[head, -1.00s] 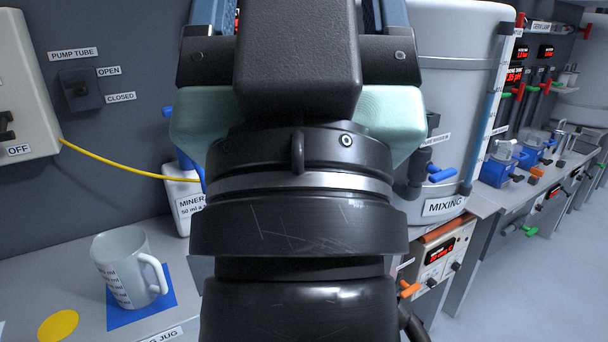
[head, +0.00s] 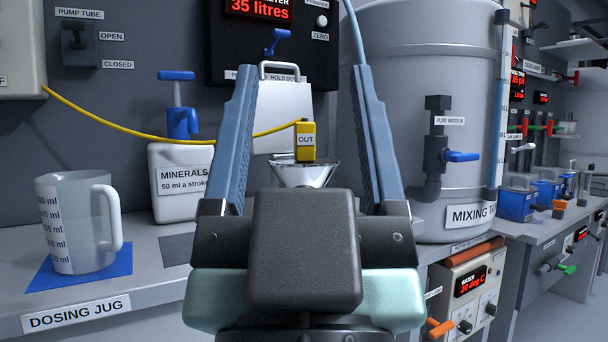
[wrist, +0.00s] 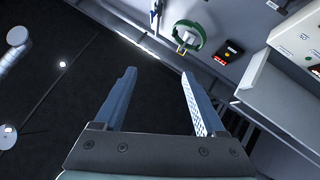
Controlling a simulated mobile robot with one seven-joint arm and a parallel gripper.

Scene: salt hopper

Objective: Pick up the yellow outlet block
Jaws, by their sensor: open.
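The yellow outlet block (head: 306,141), labelled OUT, stands upright at the end of a yellow tube, just above a metal funnel (head: 305,173). I cannot tell whether it touches the funnel. My gripper (head: 305,85) is open and empty, with its two blue fingers pointing up. In the head view the block shows between the fingers, beyond them, and the fingers do not touch it. In the wrist view my gripper (wrist: 157,95) is open over a dark background, and the block is not seen there. The lower part of the funnel is hidden behind my gripper.
The yellow tube (head: 130,134) runs left to a wall box. A white minerals bottle (head: 180,180) with a blue pump and a dosing jug (head: 75,225) stand on the left. A large mixing tank (head: 420,90) stands close on the right. A clipboard-like white panel (head: 284,110) hangs behind.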

